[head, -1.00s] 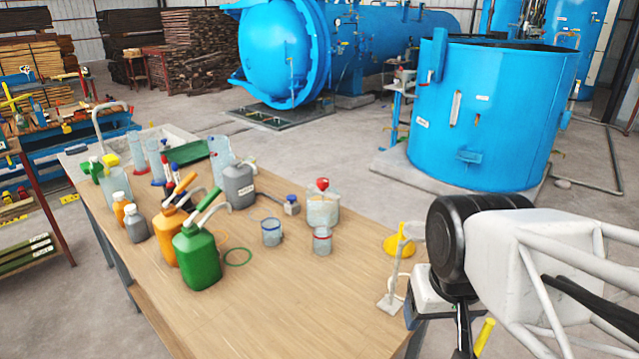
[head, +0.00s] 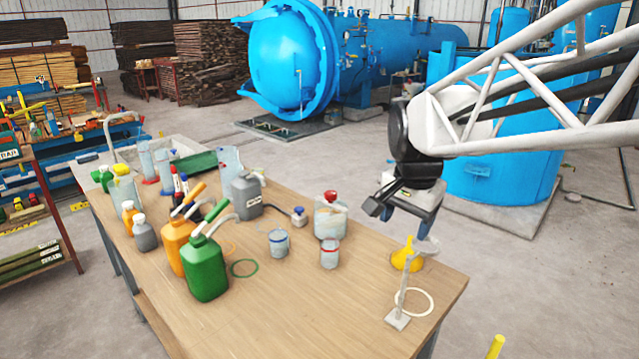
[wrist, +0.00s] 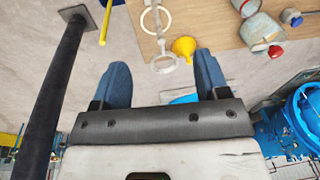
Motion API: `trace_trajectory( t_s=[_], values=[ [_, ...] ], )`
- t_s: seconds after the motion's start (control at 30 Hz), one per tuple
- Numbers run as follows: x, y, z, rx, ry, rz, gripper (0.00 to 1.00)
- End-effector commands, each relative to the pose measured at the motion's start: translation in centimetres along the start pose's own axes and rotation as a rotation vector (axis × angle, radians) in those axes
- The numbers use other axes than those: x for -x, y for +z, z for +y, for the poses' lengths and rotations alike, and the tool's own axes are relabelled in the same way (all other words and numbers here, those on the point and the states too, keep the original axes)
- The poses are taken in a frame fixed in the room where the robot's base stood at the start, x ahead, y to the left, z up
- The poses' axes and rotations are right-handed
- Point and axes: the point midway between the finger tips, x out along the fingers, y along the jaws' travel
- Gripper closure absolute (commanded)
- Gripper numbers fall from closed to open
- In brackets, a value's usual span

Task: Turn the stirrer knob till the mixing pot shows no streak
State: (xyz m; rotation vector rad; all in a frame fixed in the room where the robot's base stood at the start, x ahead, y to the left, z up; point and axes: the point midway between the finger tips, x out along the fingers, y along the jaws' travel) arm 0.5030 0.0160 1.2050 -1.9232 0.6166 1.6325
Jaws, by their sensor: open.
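The mixing pot (head: 331,219) is a clear vessel with pale contents, upright at the right back of the wooden table. The red stirrer knob (head: 331,196) sits on top. Whether a streak shows inside is too small to tell. The pot (wrist: 258,31) and red knob (wrist: 275,51) also show at the upper right in the wrist view. My gripper (head: 402,218) is above the table's right back edge, to the right of the pot and apart from it. In the wrist view its blue fingers (wrist: 162,62) are spread, with nothing between them.
A yellow funnel (head: 405,259) and a white stand (head: 398,319) are below my gripper. A blue-rimmed beaker (head: 278,244) and a red-rimmed beaker (head: 330,254) stand in front of the pot. A green jug (head: 206,272) and several bottles fill the left side. The table's front middle is clear.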

Motion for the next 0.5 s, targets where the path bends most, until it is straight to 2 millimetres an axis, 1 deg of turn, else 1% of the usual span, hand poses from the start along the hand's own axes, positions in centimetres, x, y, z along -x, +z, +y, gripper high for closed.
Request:
trace_trajectory(
  t_s=[0.03, 0.27, 0.5],
  values=[
    [-0.1, -0.9, -1.1, -0.04, 0.004, -0.005, 0.32],
    [-0.5, -4.6, -5.6, -0.241, 0.019, -0.02, 0.32],
    [-1.5, -8.3, -10.3, -0.452, 0.037, -0.03, 0.32]
  ],
)
